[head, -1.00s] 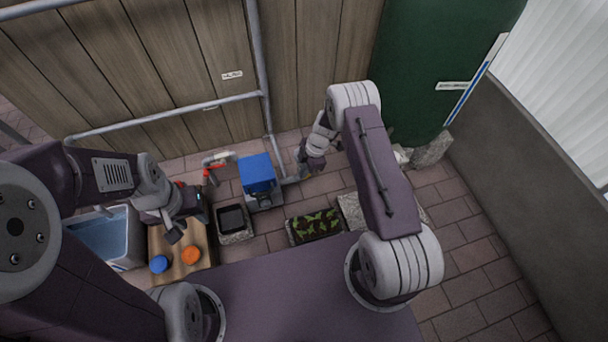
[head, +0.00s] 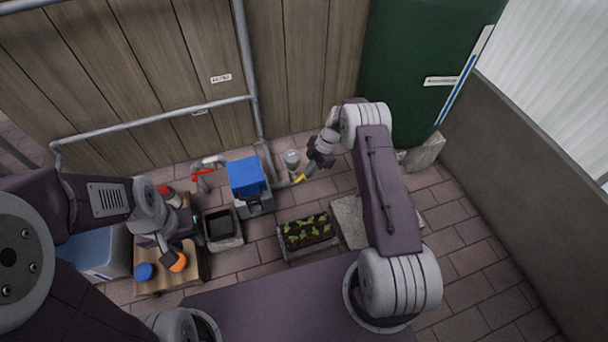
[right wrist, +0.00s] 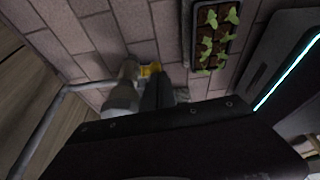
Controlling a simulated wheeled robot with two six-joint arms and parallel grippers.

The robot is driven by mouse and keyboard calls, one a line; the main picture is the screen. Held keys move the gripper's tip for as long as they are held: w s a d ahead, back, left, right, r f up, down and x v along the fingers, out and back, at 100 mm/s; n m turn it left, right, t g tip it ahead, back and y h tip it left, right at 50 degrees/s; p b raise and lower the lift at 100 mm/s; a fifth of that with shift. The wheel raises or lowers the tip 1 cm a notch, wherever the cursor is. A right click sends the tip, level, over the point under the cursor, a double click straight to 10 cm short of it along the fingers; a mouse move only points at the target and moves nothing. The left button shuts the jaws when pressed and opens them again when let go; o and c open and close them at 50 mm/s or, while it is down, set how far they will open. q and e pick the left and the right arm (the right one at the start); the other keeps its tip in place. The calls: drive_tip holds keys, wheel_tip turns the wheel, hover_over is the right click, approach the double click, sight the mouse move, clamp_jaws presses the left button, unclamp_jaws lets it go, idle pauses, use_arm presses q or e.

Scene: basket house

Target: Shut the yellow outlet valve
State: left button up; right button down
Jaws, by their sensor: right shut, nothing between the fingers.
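The yellow outlet valve handle (head: 299,179) shows on the grey pipe, right of the blue-topped box, in the head view. It also shows in the right wrist view (right wrist: 151,69), partly hidden by my gripper. My right gripper (head: 311,171) is shut and empty, its tips close beside the yellow handle. In the right wrist view my dark finger (right wrist: 158,88) lies right by the yellow; whether they touch I cannot tell. My left gripper (head: 172,256) hangs over the wooden bench by an orange lid; its jaws are unclear.
A blue-topped pump box (head: 247,178) stands left of the handle, with a red lever (head: 202,173) beyond it. A planter (head: 308,233) with seedlings sits in front. The green tank (head: 415,75) stands right behind my right arm. A blue lid (head: 144,271) lies on the bench.

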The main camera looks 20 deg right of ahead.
drive_tip(key=d+f+b, duration=0.3)
drive_tip(key=d+f, duration=0.1)
drive_tip(key=shift+d+f, duration=0.25)
drive_tip(key=shift+f, duration=0.1)
drive_tip(key=shift+w, duration=0.1)
idle(0.4)
idle(0.4)
